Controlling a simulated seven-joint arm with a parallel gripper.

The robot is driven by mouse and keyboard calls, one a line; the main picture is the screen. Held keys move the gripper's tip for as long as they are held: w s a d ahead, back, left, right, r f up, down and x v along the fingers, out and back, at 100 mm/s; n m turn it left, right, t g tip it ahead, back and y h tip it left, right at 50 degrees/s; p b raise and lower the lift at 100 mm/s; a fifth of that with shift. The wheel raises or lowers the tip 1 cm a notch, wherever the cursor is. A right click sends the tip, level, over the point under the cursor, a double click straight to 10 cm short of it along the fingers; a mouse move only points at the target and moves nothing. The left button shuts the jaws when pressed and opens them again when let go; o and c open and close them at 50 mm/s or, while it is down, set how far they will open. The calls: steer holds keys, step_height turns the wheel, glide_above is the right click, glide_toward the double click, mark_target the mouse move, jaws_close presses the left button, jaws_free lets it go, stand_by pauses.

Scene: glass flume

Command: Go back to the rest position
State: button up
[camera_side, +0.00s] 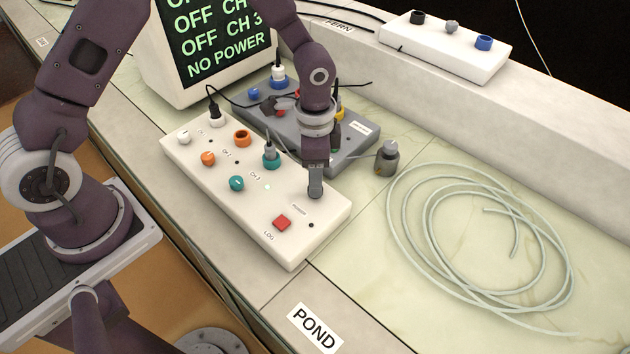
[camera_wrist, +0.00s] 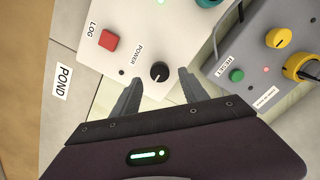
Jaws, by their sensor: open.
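My gripper (camera_side: 315,188) is over the right end of the white control box (camera_side: 185,160), pointing down. In the wrist view its two fingers (camera_wrist: 158,88) are apart, with the black POWER knob (camera_wrist: 159,72) between and just beyond the tips. I cannot tell whether they touch the knob. Nothing is held. The red LOG button (camera_side: 283,222) sits beside it, and a small green light (camera_side: 267,187) shows on the box. The screen (camera_side: 215,50) reads OFF for CH 3 and NO POWER; its top is cut off.
A grey box (camera_side: 355,150) with coloured sockets and cables stands close behind my gripper. A grey cylindrical piece (camera_side: 387,157) stands right of it. A coiled pale hose (camera_side: 405,235) lies at right. A white socket box (camera_side: 440,48) sits on the back ledge. A POND label (camera_side: 314,328) marks the front edge.

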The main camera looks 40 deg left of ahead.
step_height(320, 180, up, 4)
steer(key=shift+f, duration=0.1)
steer(key=s+a+r+n+t, duration=0.1)
steer(key=a+r, duration=0.1)
steer(key=r, duration=0.3)
steer(key=s+a+r+n+t, duration=0.1)
steer(key=s+a+r, duration=0.1)
steer(key=r, duration=0.4)
steer(key=s+a+r+n+t, duration=0.1)
steer(key=s+r+n, duration=0.2)
steer(key=s+r, duration=0.3)
steer(key=s+a+r+n+t, duration=0.2)
steer(key=s+r+n, duration=0.2)
steer(key=s, duration=0.9)
steer(key=shift+a+r+t, duration=0.15)
steer(key=shift+r+t, duration=0.15)
steer(key=shift+r, duration=0.65)
